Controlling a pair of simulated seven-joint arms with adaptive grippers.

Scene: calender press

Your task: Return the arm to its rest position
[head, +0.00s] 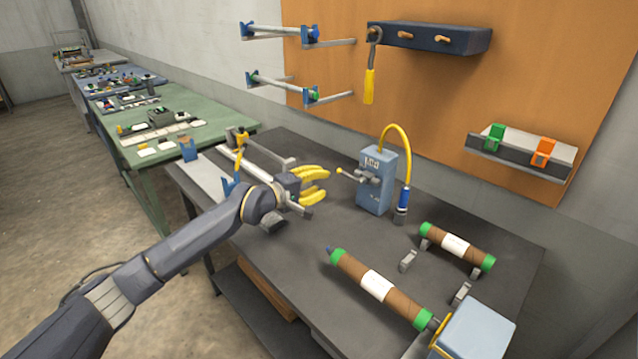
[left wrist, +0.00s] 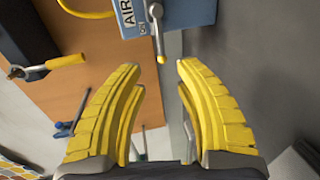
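My left arm comes in from the left in the head view and reaches over the dark workbench (head: 300,256). My left gripper (head: 327,186) has yellow fingers and points right, toward the blue air box (head: 374,186) with its lever. In the left wrist view the two fingers of the left gripper (left wrist: 161,75) stand wide apart with nothing between them. The air box (left wrist: 129,22) and its lever (left wrist: 157,30) show beyond the fingertips, apart from them. My right gripper is not in either view.
A brown roll with green ends (head: 375,285) lies at the front of the bench, beside a pale blue box (head: 478,330). A smaller roll (head: 456,246) rests behind it. A yellow hose (head: 398,132) arches from the air box. Wall brackets (head: 300,34) and a dark rack (head: 430,38) hang above.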

